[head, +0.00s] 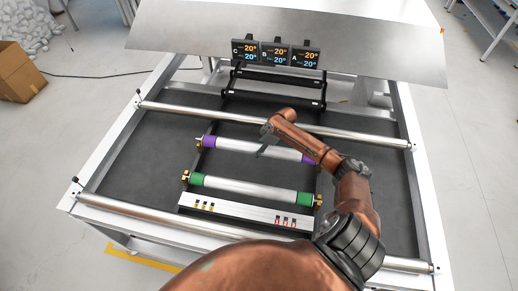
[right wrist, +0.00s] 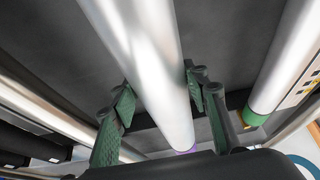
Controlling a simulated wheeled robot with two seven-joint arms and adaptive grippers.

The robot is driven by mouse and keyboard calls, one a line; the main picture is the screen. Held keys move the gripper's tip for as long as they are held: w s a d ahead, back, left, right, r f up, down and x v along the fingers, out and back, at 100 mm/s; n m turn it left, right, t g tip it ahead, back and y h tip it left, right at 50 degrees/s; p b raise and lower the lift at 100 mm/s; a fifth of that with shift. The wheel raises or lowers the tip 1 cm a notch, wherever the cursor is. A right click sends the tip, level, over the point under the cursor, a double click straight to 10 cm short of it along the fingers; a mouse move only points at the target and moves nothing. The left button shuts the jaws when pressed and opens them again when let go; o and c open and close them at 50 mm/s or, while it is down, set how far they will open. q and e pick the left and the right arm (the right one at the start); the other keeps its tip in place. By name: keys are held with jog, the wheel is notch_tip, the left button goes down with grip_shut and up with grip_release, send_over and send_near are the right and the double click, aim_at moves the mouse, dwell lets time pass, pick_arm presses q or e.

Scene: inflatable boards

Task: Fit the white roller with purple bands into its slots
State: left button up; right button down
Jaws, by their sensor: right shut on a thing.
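The white roller with purple bands (head: 240,147) lies crosswise between the black side rails in the head view, farther back than the green-banded roller. Its left purple band (head: 208,142) shows, and its right one is partly behind my arm. My right gripper (head: 264,146) is over the roller's middle. In the right wrist view the fingers of the right gripper (right wrist: 160,100) are shut on the roller (right wrist: 150,60), one on each side, and a purple band (right wrist: 186,151) shows at its lower end. I cannot tell whether its ends are seated in the slots. My left gripper is not in view.
A white roller with green bands (head: 250,189) lies nearer, before a white panel (head: 245,212) with small markings. Long metal bars (head: 165,108) cross the frame. Black rollers (head: 275,78) and a temperature display (head: 276,53) stand behind. The dark bed (head: 150,160) at left is clear.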

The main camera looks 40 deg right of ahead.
aim_at(270, 147)
jog(key=shift+r, duration=0.15)
jog(key=shift+f+b, duration=0.7)
jog(key=shift+f, duration=1.2)
dwell(0.4)
jog(key=c, duration=1.3)
grip_release()
jog(key=shift+o, duration=1.3)
jog(key=shift+f, duration=0.1)
jog(key=shift+s+f, duration=0.1)
jog(key=v, duration=1.2)
